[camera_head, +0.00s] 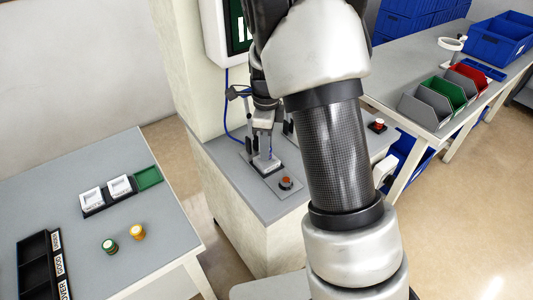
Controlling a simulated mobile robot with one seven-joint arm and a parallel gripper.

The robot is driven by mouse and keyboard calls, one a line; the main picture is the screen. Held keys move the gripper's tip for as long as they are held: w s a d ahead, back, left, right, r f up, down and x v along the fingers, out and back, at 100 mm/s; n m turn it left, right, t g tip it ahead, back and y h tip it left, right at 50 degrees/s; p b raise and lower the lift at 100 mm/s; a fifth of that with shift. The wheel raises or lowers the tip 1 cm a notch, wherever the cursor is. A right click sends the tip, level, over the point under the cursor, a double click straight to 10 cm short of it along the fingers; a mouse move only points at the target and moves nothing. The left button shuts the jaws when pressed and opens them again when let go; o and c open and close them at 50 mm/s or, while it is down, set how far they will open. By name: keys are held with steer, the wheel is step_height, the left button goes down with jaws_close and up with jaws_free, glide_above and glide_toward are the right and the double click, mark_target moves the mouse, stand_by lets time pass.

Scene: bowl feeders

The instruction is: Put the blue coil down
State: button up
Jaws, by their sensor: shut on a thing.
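My gripper (265,156) points down over the grey top of the pale machine stand (238,190), close above a small plate there. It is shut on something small. Only a thin trace of blue shows at the fingers, so the blue coil is mostly hidden and its exact pose cannot be told. I cannot tell whether it touches the plate. A green coil (110,246) and a yellow coil (137,232) stand side by side on the left table (165,240).
An orange-topped button (286,183) is just right of my gripper; a red button (377,126) lies farther right. A tray (95,211) with white squares and a green section, and a labelled black tray (40,268), sit on the left table. Colored bins (442,92) line the right bench.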

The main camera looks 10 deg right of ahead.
step_height(320, 180, down, 2)
steer(key=shift+f, duration=0.1)
